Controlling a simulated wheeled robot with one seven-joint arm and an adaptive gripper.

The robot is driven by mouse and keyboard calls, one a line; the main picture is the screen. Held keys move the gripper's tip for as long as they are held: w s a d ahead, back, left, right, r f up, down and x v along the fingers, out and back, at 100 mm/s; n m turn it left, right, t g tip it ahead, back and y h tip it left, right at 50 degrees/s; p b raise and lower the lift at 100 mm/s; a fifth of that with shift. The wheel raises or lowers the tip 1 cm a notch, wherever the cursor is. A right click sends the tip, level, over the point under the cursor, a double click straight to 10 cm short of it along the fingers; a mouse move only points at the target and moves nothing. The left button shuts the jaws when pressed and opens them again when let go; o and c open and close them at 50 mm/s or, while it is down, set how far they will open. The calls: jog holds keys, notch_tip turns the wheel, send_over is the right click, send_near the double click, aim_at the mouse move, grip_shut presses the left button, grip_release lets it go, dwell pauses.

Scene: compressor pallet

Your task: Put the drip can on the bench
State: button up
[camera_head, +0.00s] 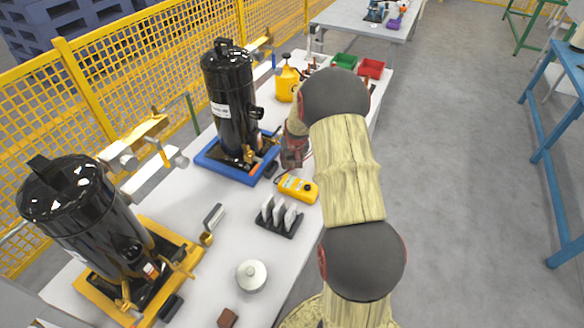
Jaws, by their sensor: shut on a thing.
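My gripper (292,158) is low over the white bench (225,200), just right of the blue pallet base (222,168). My own arm partly covers it. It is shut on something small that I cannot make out. I cannot tell for sure which thing is the drip can. A yellow can with a dark top (287,83) stands upright at the back of the bench, apart from my gripper. A round white lidded pot (251,275) stands near the front.
Black compressors stand on the blue base (230,95) and on a yellow base (85,215). A yellow meter (297,189) and a dark rack with white pieces (279,217) lie near my gripper. Green (344,61) and red (370,68) bins stand behind. A yellow fence (120,75) runs along the left.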

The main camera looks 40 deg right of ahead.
aim_at(292, 166)
jog(key=shift+s+f+b, duration=0.1)
jog(key=shift+f+b, duration=0.4)
jog(key=shift+f, duration=0.85)
jog(key=shift+f, duration=0.1)
jog(key=o, duration=1.2)
jog(key=shift+o, duration=0.2)
